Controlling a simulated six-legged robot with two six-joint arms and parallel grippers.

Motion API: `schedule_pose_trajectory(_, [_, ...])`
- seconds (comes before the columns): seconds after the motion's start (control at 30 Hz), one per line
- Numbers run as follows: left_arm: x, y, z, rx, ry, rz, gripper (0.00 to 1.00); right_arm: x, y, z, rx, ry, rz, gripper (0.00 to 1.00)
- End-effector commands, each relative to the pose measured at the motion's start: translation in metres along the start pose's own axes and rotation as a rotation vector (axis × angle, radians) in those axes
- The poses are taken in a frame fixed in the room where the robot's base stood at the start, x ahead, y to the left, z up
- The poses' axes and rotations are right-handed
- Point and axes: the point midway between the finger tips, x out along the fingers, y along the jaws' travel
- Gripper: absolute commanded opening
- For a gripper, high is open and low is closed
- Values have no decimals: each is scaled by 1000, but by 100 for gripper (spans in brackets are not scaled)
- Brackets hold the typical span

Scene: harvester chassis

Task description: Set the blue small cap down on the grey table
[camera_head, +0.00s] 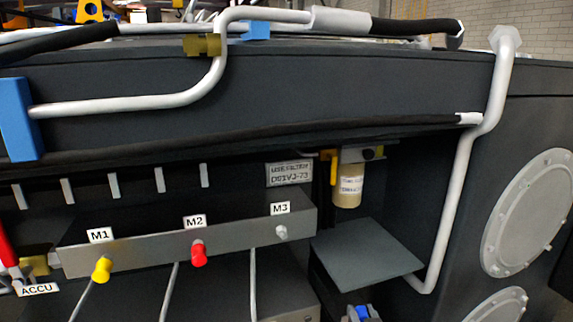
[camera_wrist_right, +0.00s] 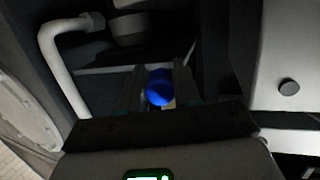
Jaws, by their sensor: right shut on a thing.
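The grey table (camera_head: 368,254) is a flat, bare square plate below the filter in the head view. The blue small cap (camera_head: 362,312) shows at the bottom edge of that view, in front of and nearer than the table. My right gripper (camera_head: 361,314) is shut on it; only its tip shows there. In the right wrist view the round blue cap (camera_wrist_right: 159,88) sits between the two fingers of my right gripper (camera_wrist_right: 160,92), apart from the surfaces behind. The exact gap to the table cannot be told. My left gripper is not in view.
A bent grey pipe (camera_head: 453,205) runs down along the table's right side. A tan filter (camera_head: 348,186) with a yellow lever hangs above the table's back. At left, a bar (camera_head: 150,243) carries a yellow cap (camera_head: 101,269) and a red cap (camera_head: 198,253).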

Motion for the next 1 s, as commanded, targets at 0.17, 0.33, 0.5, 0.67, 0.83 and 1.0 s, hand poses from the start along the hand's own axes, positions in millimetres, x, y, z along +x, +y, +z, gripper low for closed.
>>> schedule_pose_trajectory(0.17, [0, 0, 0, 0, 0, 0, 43, -14, 28, 48, 4, -4, 19, 0])
schedule_pose_trajectory(0.33, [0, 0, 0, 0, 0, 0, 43, -20, 33, 57, 3, 2, 19, 0])
schedule_pose_trajectory(0.5, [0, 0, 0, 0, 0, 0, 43, -19, 33, 57, 2, 3, 18, 0])
schedule_pose_trajectory(0.67, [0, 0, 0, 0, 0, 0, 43, -39, 32, 50, 2, 4, 18, 0])
schedule_pose_trajectory(0.83, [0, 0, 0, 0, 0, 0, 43, -60, 32, 45, 1, 3, 18, 0])
schedule_pose_trajectory(1.0, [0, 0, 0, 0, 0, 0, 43, -60, 32, 46, 1, 3, 19, 0])
